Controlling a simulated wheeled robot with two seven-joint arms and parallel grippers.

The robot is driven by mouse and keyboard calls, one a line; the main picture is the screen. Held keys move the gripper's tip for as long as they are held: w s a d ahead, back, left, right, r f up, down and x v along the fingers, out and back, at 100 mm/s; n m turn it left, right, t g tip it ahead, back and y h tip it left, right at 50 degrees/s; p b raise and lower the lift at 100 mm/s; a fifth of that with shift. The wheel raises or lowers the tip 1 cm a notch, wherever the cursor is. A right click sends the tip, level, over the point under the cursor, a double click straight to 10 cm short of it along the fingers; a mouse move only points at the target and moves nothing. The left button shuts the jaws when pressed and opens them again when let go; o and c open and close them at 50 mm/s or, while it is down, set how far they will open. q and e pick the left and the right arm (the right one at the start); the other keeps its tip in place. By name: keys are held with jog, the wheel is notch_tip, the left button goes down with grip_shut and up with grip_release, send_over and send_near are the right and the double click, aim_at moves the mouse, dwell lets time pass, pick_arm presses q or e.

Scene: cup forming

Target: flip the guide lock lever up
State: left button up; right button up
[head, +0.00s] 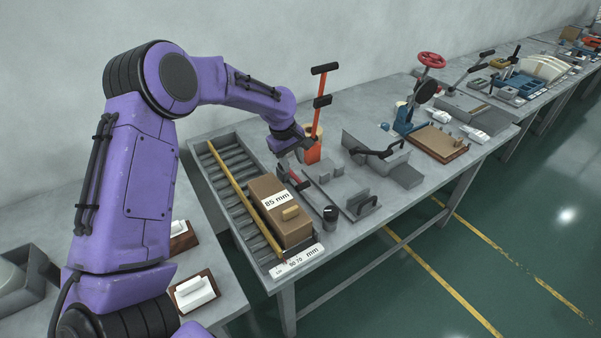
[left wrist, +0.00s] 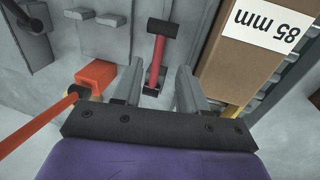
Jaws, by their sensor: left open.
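A short red lever (left wrist: 159,56) with a black end (left wrist: 176,27) and a dark pivot shows in the left wrist view, lying low along the guide. In the head view the red lever (head: 294,177) is small, beside the cardboard box. My left gripper (head: 290,147) is just behind and above it. In the left wrist view my left gripper (left wrist: 158,85) is open, its two fingers on either side of the lever's pivot end. Nothing is held, and I cannot tell whether a finger touches the lever. My right gripper is out of view.
The box marked 85 mm (head: 281,212) lies on the roller tray (head: 222,182), close to the fingers. A tall orange lever (head: 319,112) stands right behind my gripper. A black knob (head: 330,213) and grey blocks (head: 321,170) are nearby. Further fixtures fill the bench rightward.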

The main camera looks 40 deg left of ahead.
aim_at(297, 179)
pick_arm(q)
jog(key=f, duration=0.2)
jog(key=w+f, duration=0.1)
jog(key=f, duration=0.2)
jog(key=w+f, duration=0.1)
jog(key=f, duration=0.1)
jog(key=shift+d+f+p, duration=0.25)
jog(key=shift+p, duration=0.15)
jog(key=shift+s+r, duration=0.2)
jog(key=shift+s, duration=0.2)
jog(key=shift+w+f, duration=0.1)
grip_shut()
